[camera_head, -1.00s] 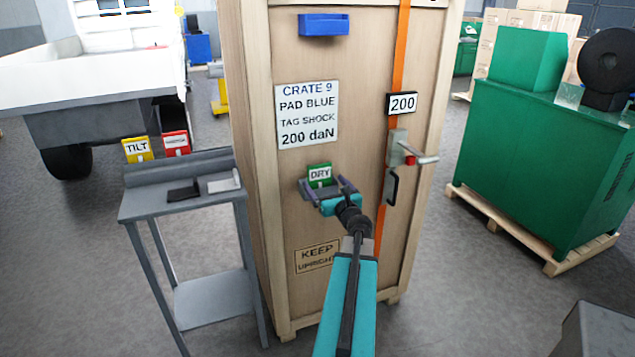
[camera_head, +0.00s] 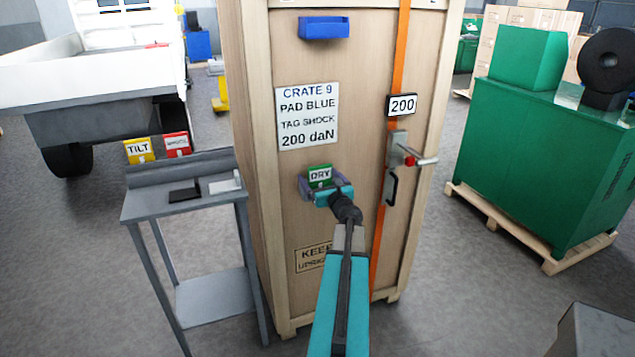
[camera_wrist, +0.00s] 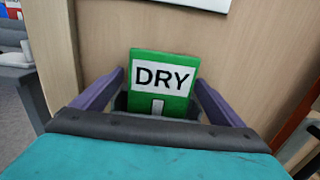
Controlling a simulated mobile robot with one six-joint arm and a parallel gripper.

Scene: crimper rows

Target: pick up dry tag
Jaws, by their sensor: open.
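The dry tag (camera_head: 320,174) is a green card with a white "DRY" label, upright against the front of the wooden crate. It also shows in the wrist view (camera_wrist: 163,80), between the two spread fingers of my gripper (camera_wrist: 160,95). A gap shows between the tag and each finger there. In the head view my gripper (camera_head: 321,184) is at the tag, with one finger on either side of it. The tag's lower edge and whatever holds it are hidden behind my gripper.
The tall crate (camera_head: 290,225) has a blue holder (camera_head: 324,27), an orange strap and a lever latch (camera_head: 412,160) right of the tag. A grey stand (camera_head: 150,208) on the left carries a yellow tilt tag (camera_head: 139,151) and a red tag (camera_head: 177,145). Green cases stand at right.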

